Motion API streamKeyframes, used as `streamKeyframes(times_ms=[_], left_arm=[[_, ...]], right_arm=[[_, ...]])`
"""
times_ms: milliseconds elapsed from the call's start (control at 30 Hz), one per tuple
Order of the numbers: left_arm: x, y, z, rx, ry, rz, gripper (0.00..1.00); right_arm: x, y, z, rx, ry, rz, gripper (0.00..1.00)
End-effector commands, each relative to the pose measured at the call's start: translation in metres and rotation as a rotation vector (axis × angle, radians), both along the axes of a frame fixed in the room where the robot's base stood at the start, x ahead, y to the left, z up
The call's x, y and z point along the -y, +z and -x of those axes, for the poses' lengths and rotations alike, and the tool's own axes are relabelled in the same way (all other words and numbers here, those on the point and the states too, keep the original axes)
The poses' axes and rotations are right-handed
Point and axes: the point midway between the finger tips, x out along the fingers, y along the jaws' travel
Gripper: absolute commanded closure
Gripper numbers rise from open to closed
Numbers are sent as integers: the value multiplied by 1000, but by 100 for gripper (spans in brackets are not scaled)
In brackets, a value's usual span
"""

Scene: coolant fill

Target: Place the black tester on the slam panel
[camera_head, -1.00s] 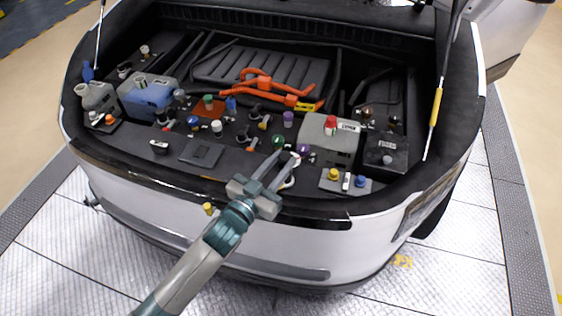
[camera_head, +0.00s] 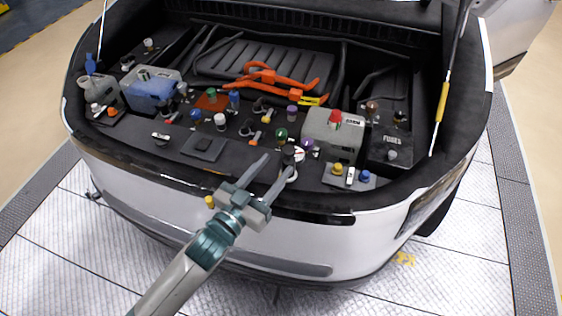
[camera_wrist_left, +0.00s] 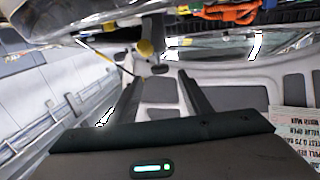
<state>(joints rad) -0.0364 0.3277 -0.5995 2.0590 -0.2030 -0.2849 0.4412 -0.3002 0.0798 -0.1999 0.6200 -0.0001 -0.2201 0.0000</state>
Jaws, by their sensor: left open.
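What looks like the black tester (camera_head: 289,151), a small dark piece with a white round dial, shows near the front edge of the bay, just beyond my gripper's right finger. At this size I cannot tell its base or exact shape. The slam panel (camera_head: 235,168) appears to be the dark strip along the front of the bay. My left gripper (camera_head: 279,163) is open with nothing seen between its fingers, over the front edge. Its two fingers also show in the left wrist view (camera_wrist_left: 166,82). My right gripper is not in view.
A grey box with a red cap (camera_head: 334,134), a fuse box (camera_head: 391,150) and a small plate with yellow and blue caps (camera_head: 350,178) stand to the right. A black pad (camera_head: 202,147) lies left. Several coloured caps crowd the middle. Orange cables (camera_head: 268,78) lie behind.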

Motion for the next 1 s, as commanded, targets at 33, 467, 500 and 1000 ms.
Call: streamKeyframes(times_ms=[33, 467, 500, 1000], left_arm=[[-6, -3, 9, -1, -1, -1, 55], [-35, -1, 54, 1, 0, 1, 55], [-36, 0, 55, 1, 0, 1, 55], [-36, 0, 56, 1, 0, 1, 55]], right_arm=[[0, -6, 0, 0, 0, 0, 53], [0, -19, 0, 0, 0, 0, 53], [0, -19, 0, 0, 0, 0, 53], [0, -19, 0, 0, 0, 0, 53]])
